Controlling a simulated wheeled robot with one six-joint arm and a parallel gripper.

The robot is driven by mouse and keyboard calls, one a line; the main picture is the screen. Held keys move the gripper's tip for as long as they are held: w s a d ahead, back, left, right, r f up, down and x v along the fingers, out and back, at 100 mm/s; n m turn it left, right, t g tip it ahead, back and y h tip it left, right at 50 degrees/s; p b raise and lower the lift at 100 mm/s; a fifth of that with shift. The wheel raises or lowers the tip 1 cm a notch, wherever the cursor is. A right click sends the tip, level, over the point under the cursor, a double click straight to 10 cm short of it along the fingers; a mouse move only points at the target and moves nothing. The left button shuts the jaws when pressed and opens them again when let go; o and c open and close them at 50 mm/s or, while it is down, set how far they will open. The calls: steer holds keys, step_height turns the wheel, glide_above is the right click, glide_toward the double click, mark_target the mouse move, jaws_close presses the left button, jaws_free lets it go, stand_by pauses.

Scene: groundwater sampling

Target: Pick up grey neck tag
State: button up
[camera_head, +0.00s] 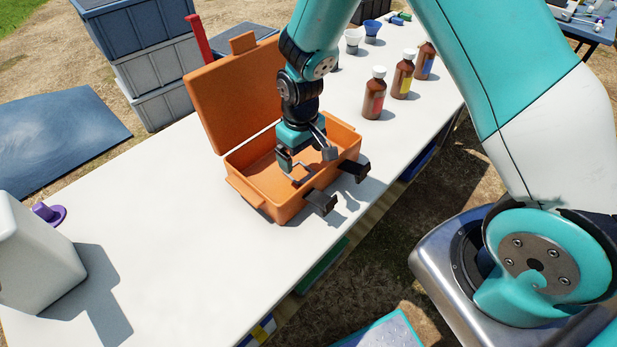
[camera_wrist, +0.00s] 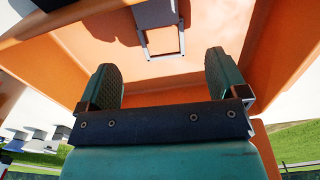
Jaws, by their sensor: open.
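The grey neck tag (camera_wrist: 158,14), a flat grey piece with a thin square wire loop, shows ahead of my fingertips in the wrist view, cut off by the top edge. Its thin grey loop (camera_head: 297,177) shows below my gripper in the head view, inside the orange box (camera_head: 243,187). My gripper (camera_head: 306,160) points down into the open box. In the wrist view my gripper (camera_wrist: 161,70) is open, with its two dark green ridged fingers apart and nothing between them. The tag lies just beyond the fingertips, roughly centred between them. Part of it is hidden in the head view.
The box's lid (camera_head: 232,90) stands open at the back, and black latches (camera_head: 321,202) stick out from its front. Brown bottles (camera_head: 374,95) with white caps stand to the right. A white container (camera_head: 30,262) stands at the left. The white table (camera_head: 180,240) has free room left of the box.

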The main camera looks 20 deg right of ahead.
mark_target(302, 175)
steer(key=shift+f+p, duration=0.4)
steer(key=shift+f, duration=2.3)
steer(key=c, duration=1)
steer(key=shift+r, duration=0.1)
